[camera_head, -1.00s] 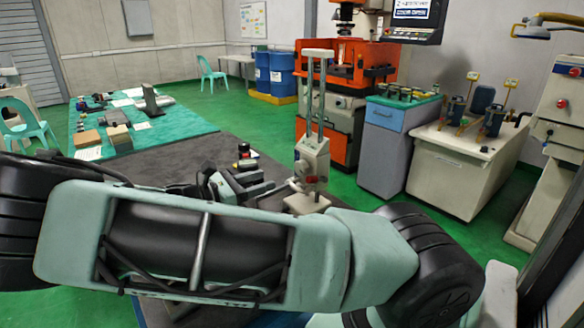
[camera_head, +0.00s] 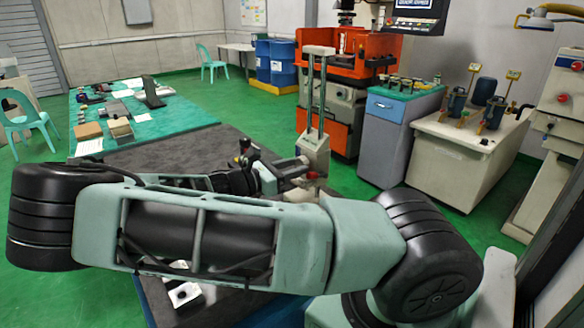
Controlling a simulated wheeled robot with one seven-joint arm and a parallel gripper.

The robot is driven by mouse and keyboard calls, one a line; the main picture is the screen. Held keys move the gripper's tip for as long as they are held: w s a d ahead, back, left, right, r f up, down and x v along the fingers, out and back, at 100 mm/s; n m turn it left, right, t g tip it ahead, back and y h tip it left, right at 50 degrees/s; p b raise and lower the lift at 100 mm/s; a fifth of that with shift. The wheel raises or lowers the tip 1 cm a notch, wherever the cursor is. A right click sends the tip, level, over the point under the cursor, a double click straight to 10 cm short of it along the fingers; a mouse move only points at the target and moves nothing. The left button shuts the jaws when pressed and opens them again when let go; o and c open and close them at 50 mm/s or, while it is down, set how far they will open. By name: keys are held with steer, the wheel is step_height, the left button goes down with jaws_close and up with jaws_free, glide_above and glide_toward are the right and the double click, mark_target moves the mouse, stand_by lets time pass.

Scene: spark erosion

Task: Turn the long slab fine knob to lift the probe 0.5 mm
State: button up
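A cream height gauge (camera_head: 315,152) with twin upright columns and a top crossbar stands on the dark table, right of centre. My gripper (camera_head: 292,176) is at the lower front of the gauge's body, pointing right. Its fingers are small and overlap the gauge, so I cannot tell whether they are open, shut or touching a knob. A small red part (camera_head: 313,175) shows by the fingertips. The long slab fine knob cannot be made out.
The dark table top (camera_head: 180,150) has bare room left of the gauge. A green-covered table (camera_head: 150,130) with tools stands left. An orange machine (camera_head: 340,60), a grey-blue cabinet (camera_head: 385,140) and a cream tank (camera_head: 455,165) stand behind.

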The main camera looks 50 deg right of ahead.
steer(key=shift+c, duration=0.8)
steer(key=shift+m, duration=0.8)
steer(key=o, duration=0.7)
steer(key=b+v, duration=0.4)
steer(key=v, duration=1.3)
steer(key=shift+w+a+r, duration=0.1)
steer(key=shift+w+a, duration=0.05)
steer(key=shift+a, duration=0.05)
